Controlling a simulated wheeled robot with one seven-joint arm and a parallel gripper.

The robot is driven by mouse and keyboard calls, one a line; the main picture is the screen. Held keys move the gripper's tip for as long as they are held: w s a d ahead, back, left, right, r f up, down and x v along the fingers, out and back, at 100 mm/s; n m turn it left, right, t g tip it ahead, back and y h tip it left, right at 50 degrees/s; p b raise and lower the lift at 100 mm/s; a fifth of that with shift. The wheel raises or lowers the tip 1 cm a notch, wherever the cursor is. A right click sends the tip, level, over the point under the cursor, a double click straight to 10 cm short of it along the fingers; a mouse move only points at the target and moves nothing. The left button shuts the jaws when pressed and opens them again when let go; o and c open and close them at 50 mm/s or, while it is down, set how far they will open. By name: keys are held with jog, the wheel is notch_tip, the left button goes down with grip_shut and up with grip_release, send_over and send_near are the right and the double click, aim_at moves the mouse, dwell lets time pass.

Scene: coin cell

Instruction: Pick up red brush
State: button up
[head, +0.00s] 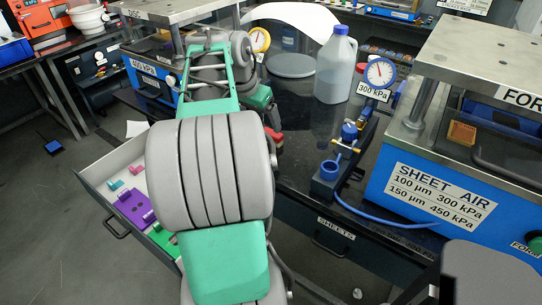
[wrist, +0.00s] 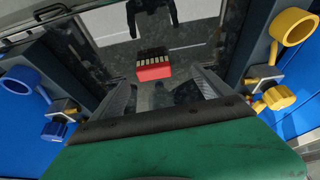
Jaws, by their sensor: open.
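The red brush (wrist: 153,68), a small red block with a row of pale tufts along one edge, lies on the dark surface in the wrist view. It is ahead of the gap between my fingers, with no finger touching it. My gripper (wrist: 163,84) is open, with one grey finger on each side and nothing held between them. In the head view my arm hides most of the gripper. A small red patch shows beside my arm there, but I cannot tell whether it is the brush.
A blue valve fitting (wrist: 55,120) and a yellow ring (wrist: 294,27) flank my gripper. In the head view, a jug (head: 336,70), a 300 kPa gauge (head: 380,73) and a press (head: 455,175) stand right of my arm. An open drawer (head: 92,178) sticks out at left.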

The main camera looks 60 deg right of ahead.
aim_at(272, 132)
jog(key=shift+m, duration=0.3)
jog(key=x, duration=0.2)
jog(key=s+x, duration=0.1)
jog(key=x, duration=0.2)
jog(key=d+x, duration=0.1)
jog(key=x, duration=0.2)
jog(key=shift+s+r, duration=0.2)
jog(key=shift+s, duration=0.15)
jog(key=shift+c, duration=0.6)
jog(key=c, duration=1.5)
